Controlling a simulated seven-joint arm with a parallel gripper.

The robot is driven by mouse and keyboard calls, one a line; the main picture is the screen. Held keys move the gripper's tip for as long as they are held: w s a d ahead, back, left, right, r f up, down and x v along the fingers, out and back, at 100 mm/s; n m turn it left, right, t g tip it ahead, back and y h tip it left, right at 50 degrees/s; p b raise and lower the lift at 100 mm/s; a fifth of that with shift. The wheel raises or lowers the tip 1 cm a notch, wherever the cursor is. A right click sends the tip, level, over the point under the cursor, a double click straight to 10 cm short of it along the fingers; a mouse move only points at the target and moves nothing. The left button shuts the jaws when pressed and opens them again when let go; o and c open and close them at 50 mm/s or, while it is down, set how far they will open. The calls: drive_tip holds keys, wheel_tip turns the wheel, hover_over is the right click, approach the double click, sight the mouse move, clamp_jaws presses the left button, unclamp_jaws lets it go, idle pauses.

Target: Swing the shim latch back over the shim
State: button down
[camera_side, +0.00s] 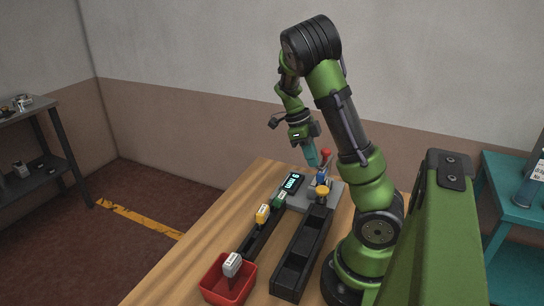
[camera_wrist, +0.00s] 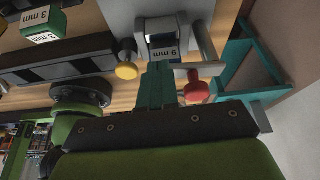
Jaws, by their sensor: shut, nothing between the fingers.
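My gripper (camera_side: 312,160) points down just above the grey fixture (camera_side: 337,193). Its teal fingers (camera_wrist: 157,88) are shut and empty. A small shim block (camera_wrist: 165,52), marked "9 mm", sits in the fixture just beyond the fingertips; in the side view a blue block (camera_side: 321,176) stands there. A lever with a red knob (camera_side: 326,152) rises beside it; in the wrist view the red knob (camera_wrist: 196,88) hangs from a grey bar right of the fingers. A yellow knob (camera_side: 322,191) is at the fixture's front. I cannot tell which lever is the shim latch.
A green block (camera_side: 280,199) and a yellow block (camera_side: 262,214) sit on a dark rail. A red bin (camera_side: 211,289) holds a whitish block (camera_side: 232,264). A black slotted tray (camera_side: 289,279) lies in front.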

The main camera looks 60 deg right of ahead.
drive_tip(key=w+r, duration=0.7)
drive_tip(key=r, duration=0.2)
drive_tip(key=shift+w+d+r, duration=0.2)
drive_tip(key=shift+w+d, duration=0.15)
drive_tip(key=shift+d, duration=0.05)
